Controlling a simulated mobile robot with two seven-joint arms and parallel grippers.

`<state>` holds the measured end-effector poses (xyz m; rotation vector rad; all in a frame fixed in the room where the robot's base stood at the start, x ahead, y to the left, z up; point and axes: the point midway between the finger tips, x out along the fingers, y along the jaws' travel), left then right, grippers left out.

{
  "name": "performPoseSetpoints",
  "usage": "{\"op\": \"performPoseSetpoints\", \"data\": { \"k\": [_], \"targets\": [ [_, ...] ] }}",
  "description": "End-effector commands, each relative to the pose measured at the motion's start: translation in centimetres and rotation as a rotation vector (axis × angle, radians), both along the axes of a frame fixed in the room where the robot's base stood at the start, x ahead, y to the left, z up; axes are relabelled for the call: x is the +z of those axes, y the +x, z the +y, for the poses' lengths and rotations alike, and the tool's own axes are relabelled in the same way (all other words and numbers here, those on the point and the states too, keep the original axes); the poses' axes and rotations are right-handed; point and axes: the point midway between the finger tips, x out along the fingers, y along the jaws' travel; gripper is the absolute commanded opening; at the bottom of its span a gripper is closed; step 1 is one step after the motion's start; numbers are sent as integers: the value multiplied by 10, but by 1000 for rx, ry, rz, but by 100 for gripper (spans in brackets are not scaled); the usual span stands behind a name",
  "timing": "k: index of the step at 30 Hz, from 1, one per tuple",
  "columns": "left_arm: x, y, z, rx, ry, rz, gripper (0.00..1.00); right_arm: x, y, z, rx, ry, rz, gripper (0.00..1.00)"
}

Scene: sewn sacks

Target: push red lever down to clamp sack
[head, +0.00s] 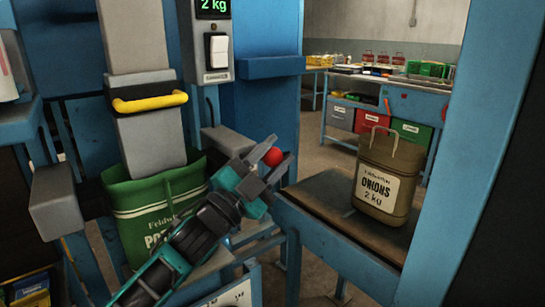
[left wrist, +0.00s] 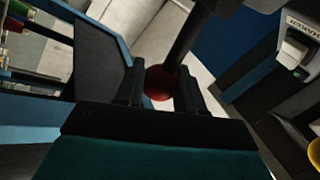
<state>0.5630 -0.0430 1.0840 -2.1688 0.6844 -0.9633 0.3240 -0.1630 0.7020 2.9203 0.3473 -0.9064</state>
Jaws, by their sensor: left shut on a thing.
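The red lever's round knob (head: 275,157) is at the right of the filling station in the head view. My left gripper (head: 270,163) is shut on it. In the left wrist view the red knob (left wrist: 159,84) sits between the two fingers, with the dark lever shaft (left wrist: 187,38) running up and right from it. The green sack (head: 150,202), lettered "Feldweiher PO...", has its mouth around the lower end of the grey spout (head: 150,140). My left arm hides part of the sack's front and lettering. My right gripper is in neither view.
A yellow handle (head: 149,101) crosses the spout. Grey blocks (head: 56,201) flank the sack. A scale display (head: 213,5) reads 2 kg above a white switch (head: 216,50). A brown onions sack (head: 386,180) stands on the table (head: 340,222) at right. Blue posts frame the station.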

Motion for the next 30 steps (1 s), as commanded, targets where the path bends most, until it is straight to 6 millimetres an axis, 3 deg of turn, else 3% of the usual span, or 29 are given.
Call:
{"op": "performPoseSetpoints", "data": {
  "k": [10,11,18,30],
  "targets": [
    [4,-4,-2,-9,-2,-17,0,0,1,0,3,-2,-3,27],
    [4,-4,-3,-9,-2,-17,40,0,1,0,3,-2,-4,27],
    [2,-3,-2,-7,-1,-10,62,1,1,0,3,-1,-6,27],
    [-7,-10,9,-4,1,-2,62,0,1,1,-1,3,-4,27]
  ]
}}
